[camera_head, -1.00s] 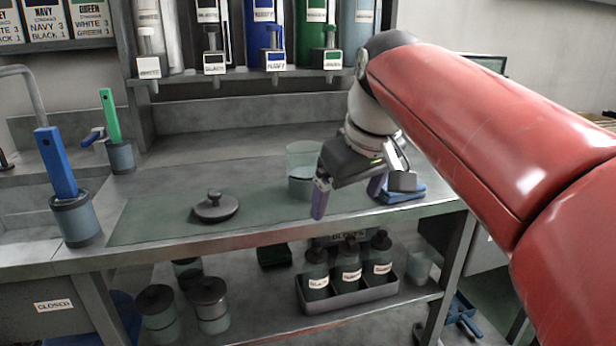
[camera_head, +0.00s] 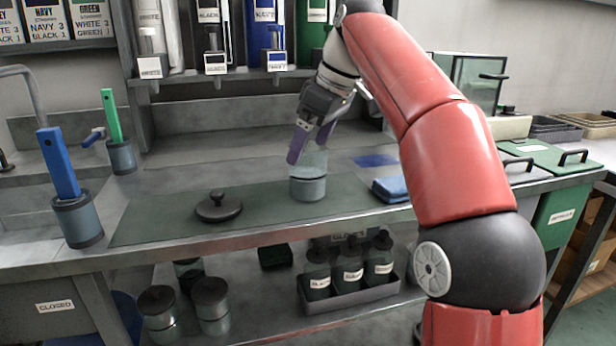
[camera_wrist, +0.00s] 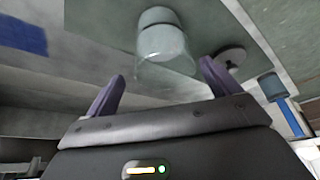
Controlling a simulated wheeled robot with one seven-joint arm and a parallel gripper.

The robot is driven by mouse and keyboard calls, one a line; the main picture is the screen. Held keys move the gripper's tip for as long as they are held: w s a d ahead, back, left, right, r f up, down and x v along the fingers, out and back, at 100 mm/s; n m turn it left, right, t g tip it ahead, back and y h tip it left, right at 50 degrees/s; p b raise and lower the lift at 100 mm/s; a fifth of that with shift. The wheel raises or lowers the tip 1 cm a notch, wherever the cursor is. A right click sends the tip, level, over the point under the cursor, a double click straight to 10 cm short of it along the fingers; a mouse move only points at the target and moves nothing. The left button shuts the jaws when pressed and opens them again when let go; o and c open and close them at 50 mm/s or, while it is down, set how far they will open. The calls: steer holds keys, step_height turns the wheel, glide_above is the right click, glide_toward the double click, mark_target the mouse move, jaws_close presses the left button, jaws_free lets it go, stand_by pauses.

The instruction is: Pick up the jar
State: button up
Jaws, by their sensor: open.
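The jar (camera_head: 307,186) is a clear, open-topped glass with a grey-blue lower part, upright on the dark mat (camera_head: 150,226) of the bench. My gripper (camera_head: 308,148), with purple fingers, is open and empty above and just behind the jar's rim; a finger overlaps the rim in the head view. In the wrist view the jar (camera_wrist: 160,38) lies beyond the fingertips (camera_wrist: 163,68), roughly between them in the picture. A black knobbed lid (camera_head: 218,206) lies on the mat to the jar's left.
Blue-handled (camera_head: 76,218) and green-handled (camera_head: 121,157) tools stand in pots at the left. Labelled dispensers (camera_head: 215,62) hang above the back. Lidded jars (camera_head: 210,305) and a bottle caddy (camera_head: 350,295) fill the shelf below.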

mark_target(305, 168)
steer(key=f, duration=0.1)
steer(key=f+b, duration=0.1)
steer(key=f, duration=0.1)
steer(key=a+f+b, duration=0.1)
steer(key=shift+s+f, duration=0.15)
steer(key=shift+f, duration=0.25)
steer(key=shift+a+f, duration=0.15)
steer(key=shift+f, duration=0.25)
steer(key=c, duration=1.4)
